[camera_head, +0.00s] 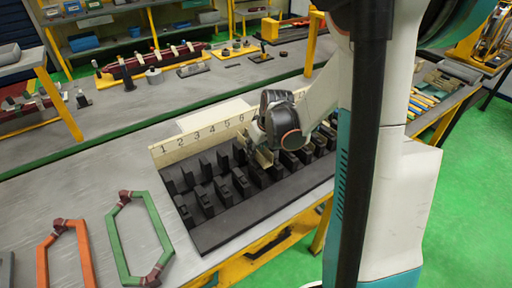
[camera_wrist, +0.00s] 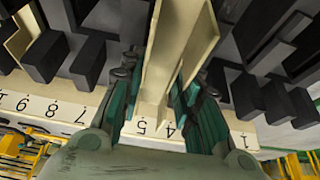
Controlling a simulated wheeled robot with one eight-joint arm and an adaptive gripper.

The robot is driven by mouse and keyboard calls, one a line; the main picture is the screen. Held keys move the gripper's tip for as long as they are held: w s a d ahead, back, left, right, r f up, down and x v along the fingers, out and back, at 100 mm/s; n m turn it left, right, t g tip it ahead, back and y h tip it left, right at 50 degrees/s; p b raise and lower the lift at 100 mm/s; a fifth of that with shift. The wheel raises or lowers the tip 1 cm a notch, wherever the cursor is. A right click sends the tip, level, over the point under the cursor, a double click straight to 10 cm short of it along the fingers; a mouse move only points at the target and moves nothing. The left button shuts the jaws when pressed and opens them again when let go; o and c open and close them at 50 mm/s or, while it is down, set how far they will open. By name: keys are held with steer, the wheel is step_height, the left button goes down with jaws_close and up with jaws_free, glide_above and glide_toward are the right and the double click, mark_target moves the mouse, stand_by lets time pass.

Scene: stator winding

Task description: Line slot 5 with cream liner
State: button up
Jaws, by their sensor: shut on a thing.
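The cream liner (camera_wrist: 168,50) is a long, open channel with upright walls. My gripper (camera_wrist: 160,88) is shut on it in the wrist view, with a green finger on either side. The liner lies over the slotted stator block, its near end close to the label 5 (camera_wrist: 142,125) on the cream number strip. I cannot tell how deep it sits in slot 5. In the head view, my gripper (camera_head: 262,146) is over the black stator block (camera_head: 235,222), right of the label 6, and mostly hides the liner and the slots under it.
Rows of black teeth flank the liner closely. Another cream piece (camera_wrist: 20,38) stands among the teeth at the left in the wrist view. An orange coil (camera_head: 42,262) and a green coil (camera_head: 116,250) lie on the bench left of the block. Bare bench lies around them.

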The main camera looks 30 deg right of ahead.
steer(key=shift+f, duration=0.15)
steer(key=o, duration=0.9)
steer(key=shift+r, duration=0.2)
steer(key=shift+r+p, duration=0.3)
steer(key=shift+r, duration=0.05)
steer(key=shift+r, duration=0.3)
stand_by(0.3)
step_height(320, 180, up, 8)
steer(key=p, duration=0.5)
steer(key=shift+f, duration=0.25)
